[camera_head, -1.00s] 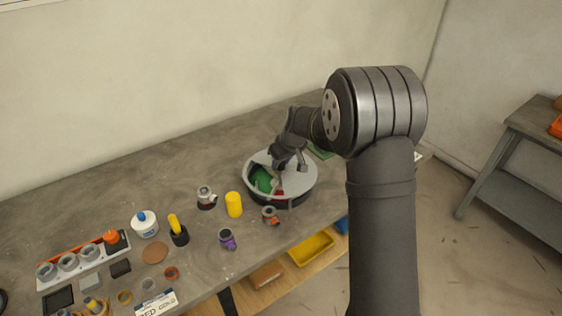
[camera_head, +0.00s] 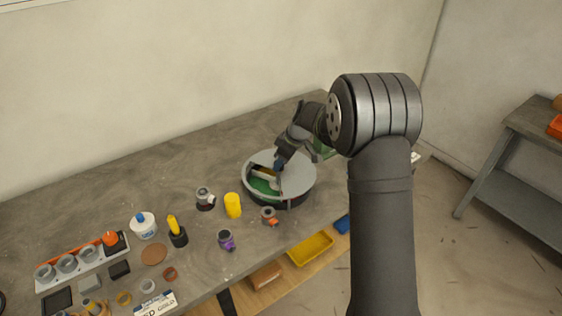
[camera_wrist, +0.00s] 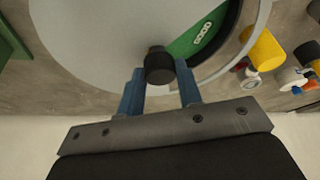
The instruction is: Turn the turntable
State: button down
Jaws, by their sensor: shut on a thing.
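The turntable (camera_head: 297,178) is a low round drum with a grey disc top on the bench. A cut-out sector in the disc shows a green floor (camera_head: 262,187) on its left and front side, with a pale piece inside. In the wrist view the disc (camera_wrist: 95,45) fills the upper left, and the green sector (camera_wrist: 203,36) shows at right. My gripper (camera_wrist: 160,82) has its blue fingers shut on a black knob (camera_wrist: 159,66) that stands on the disc. In the head view my gripper (camera_head: 280,163) is over the disc's far side and hides the knob.
A yellow cylinder (camera_head: 233,205), a grey and orange fitting (camera_head: 269,216) and a dark fitting (camera_head: 204,199) stand close left and front of the turntable. A purple part (camera_head: 226,239) lies nearer the front edge. The bench behind the turntable is mostly clear.

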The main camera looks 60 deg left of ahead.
jog(key=c, duration=1)
grip_release()
jog(key=v, duration=1.7)
jog(key=shift+r, duration=0.2)
jog(key=x, duration=1.7)
jog(key=shift+f, duration=0.2)
jog(key=shift+r, duration=0.1)
